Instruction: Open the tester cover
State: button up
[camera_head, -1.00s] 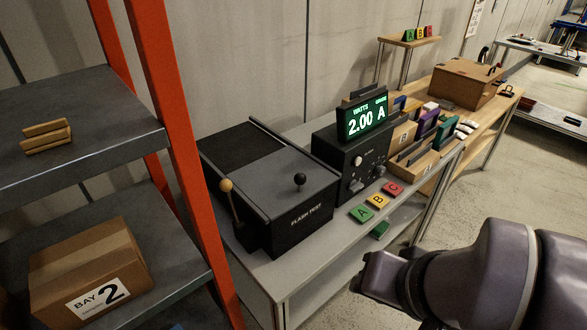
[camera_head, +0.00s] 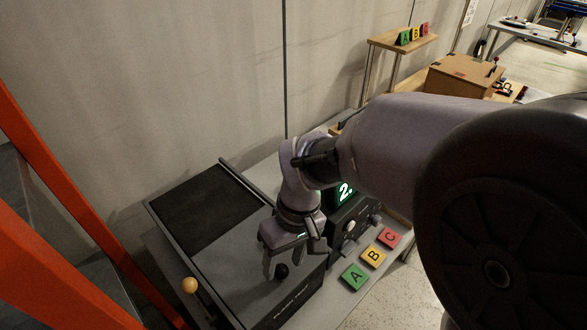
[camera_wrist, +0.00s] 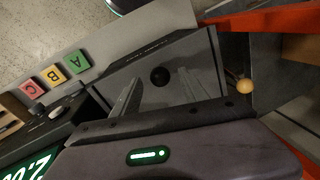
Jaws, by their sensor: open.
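The flash tester (camera_head: 250,270) is a dark grey box on the bench with a sliding-looking cover (camera_head: 215,258) on top. A black ball knob (camera_head: 281,271) stands on the cover, and it also shows in the wrist view (camera_wrist: 160,76). A lever with a yellow ball (camera_head: 190,285) is at the tester's left side; in the wrist view the ball (camera_wrist: 243,86) is at the right. My gripper (camera_head: 276,266) is over the cover, pointing down, at the black knob. In the wrist view its open fingers (camera_wrist: 160,92) lie either side of the knob, apart from it.
A display unit (camera_head: 347,215) with knobs stands right of the tester, partly hidden by my arm. Green, yellow and red lettered tiles (camera_head: 372,257) lie in front of it. An orange rack post (camera_head: 75,185) rises at the left. A wooden box (camera_head: 462,76) stands farther back.

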aim_at(282, 267)
jog(key=f, duration=0.2)
jog(key=f+b, duration=0.1)
jog(key=f, duration=0.1)
jog(key=shift+s+a, duration=0.2)
jog(key=shift+a, duration=0.15)
jog(key=shift+r, duration=0.1)
grip_shut()
dwell(0.9)
